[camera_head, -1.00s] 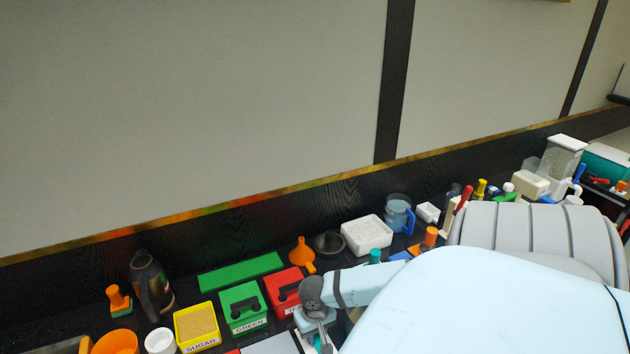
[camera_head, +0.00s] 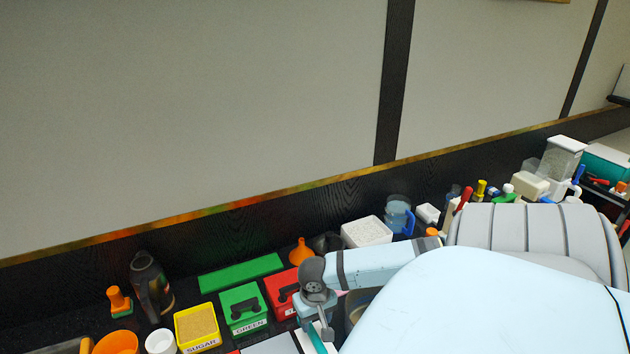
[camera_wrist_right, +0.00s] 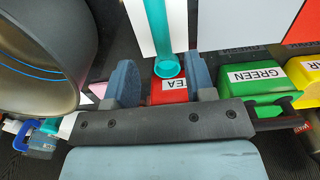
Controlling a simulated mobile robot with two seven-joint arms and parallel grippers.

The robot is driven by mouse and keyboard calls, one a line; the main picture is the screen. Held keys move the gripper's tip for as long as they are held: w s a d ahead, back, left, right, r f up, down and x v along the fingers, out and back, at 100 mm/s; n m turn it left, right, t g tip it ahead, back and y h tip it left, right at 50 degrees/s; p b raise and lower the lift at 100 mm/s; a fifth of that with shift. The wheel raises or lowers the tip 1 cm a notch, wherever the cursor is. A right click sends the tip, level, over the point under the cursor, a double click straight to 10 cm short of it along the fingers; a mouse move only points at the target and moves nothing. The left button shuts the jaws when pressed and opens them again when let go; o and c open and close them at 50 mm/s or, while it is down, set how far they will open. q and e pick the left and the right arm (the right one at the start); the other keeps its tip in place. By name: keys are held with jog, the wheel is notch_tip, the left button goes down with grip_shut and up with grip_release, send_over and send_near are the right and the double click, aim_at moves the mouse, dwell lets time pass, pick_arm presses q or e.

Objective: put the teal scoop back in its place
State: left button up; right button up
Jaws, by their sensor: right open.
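The teal scoop shows in the right wrist view as a long teal handle (camera_wrist_right: 156,35), with its round end near the gap between my fingers. In the head view a short teal piece (camera_head: 316,340) shows just below my right gripper (camera_head: 319,318). In the wrist view that gripper (camera_wrist_right: 160,72) is open, one blue-grey finger on each side of the handle's line. I cannot tell whether either finger touches it. The rest of the scoop is out of frame. My left gripper is not in view.
A large grey round vessel (camera_wrist_right: 45,55) stands close left of the fingers in the wrist view. The red tea box (camera_head: 281,293), green box (camera_head: 243,308) and yellow sugar box (camera_head: 197,328) stand left of my gripper. An orange funnel (camera_head: 300,252) and white tub (camera_head: 367,232) are behind.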

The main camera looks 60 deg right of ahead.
aim_at(315, 336)
notch_tip(315, 336, up, 5)
jog(key=a+f+n+t, duration=0.1)
jog(key=a+f, duration=0.2)
jog(key=a, duration=0.1)
jog(key=a+f+n+t+y, duration=0.1)
jog(key=a+f+t, duration=0.1)
jog(key=a, duration=0.2)
jog(key=s+a+f+n+t+y, duration=0.1)
jog(key=a+f+n, duration=0.1)
jog(key=a+f, duration=0.1)
jog(key=shift+a+f, duration=0.3)
jog(key=shift+a, duration=0.3)
jog(key=a+n+t, duration=0.1)
jog(key=a, duration=0.1)
jog(key=a+f+n+t, duration=0.1)
jog(key=a, duration=0.2)
jog(key=a+t+y, duration=0.1)
jog(key=a, duration=0.1)
jog(key=shift+s+a+f+n, duration=0.25)
jog(key=shift+a+n, duration=0.05)
jog(key=shift+n, duration=0.1)
jog(key=a+r+n+t, duration=0.1)
jog(key=a+n+t, duration=0.2)
jog(key=a, duration=0.5)
jog(key=shift+s+a+r+t, duration=0.15)
jog(key=shift+a+r+t, duration=0.1)
jog(key=shift+a+t, duration=0.2)
jog(key=shift+d, duration=0.1)
